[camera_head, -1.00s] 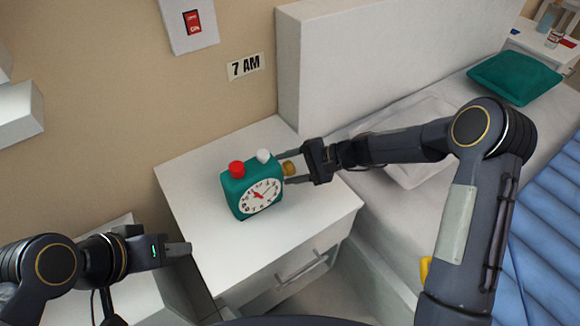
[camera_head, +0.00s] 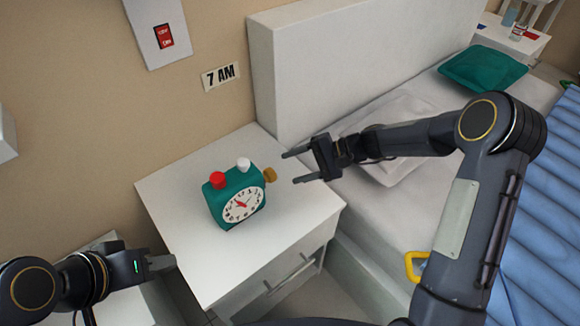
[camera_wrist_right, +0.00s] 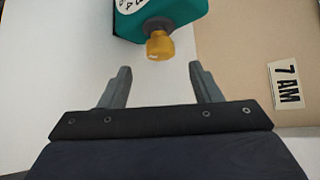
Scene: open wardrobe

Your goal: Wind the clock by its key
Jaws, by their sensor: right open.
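The green alarm clock (camera_head: 228,205) stands upright on the white nightstand, with a red button (camera_head: 217,180) and a white button (camera_head: 243,164) on top. Its gold key (camera_head: 269,175) sticks out of the right side. In the right wrist view the clock (camera_wrist_right: 160,18) is at the top, with the key (camera_wrist_right: 159,46) pointing toward my jaws. My right gripper (camera_head: 289,168) is open and empty, to the right of the key and apart from it; in the right wrist view its fingers (camera_wrist_right: 157,88) are spread. My left gripper (camera_head: 160,262) is at the lower left, away from the clock; its jaw state is unclear.
The nightstand top (camera_head: 265,237) is clear around the clock. A "7 AM" sign (camera_head: 220,76) and a red switch (camera_head: 164,36) are on the wall. The bed's headboard (camera_head: 350,60) and a pillow (camera_head: 385,150) lie behind and under my right arm.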

